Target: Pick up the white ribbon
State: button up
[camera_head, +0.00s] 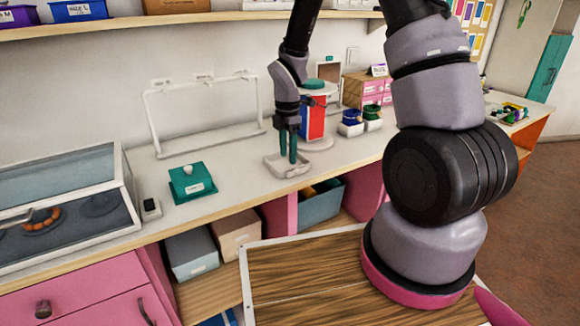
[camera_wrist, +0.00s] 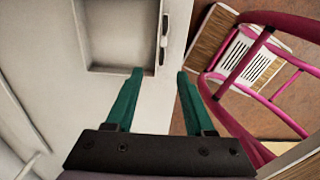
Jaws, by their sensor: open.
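I cannot make out a white ribbon in either view. My gripper (camera_head: 287,160) points down at a small white tray (camera_head: 291,172) on the counter. Its green fingers are apart, with nothing visible between them. In the wrist view my gripper (camera_wrist: 160,73) is open, with its fingertips near the lower rim of a pale tray (camera_wrist: 118,71). The visible part of that tray's recess looks empty; the rest is cut off by the top of the picture.
A stand with red and blue panels (camera_head: 313,118) is close behind my gripper. A white rack (camera_head: 150,122), a teal box (camera_head: 193,184) and a glass-lidded case (camera_head: 65,190) are to the left. Pink drawers (camera_head: 372,88) and small cups (camera_head: 351,122) are to the right.

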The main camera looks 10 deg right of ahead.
aim_at(290, 170)
jog(key=f, duration=0.4)
jog(key=d+f, duration=0.1)
jog(key=shift+w+f, duration=0.15)
jog(key=shift+f, duration=0.25)
jog(key=shift+a, duration=0.1)
grip_shut()
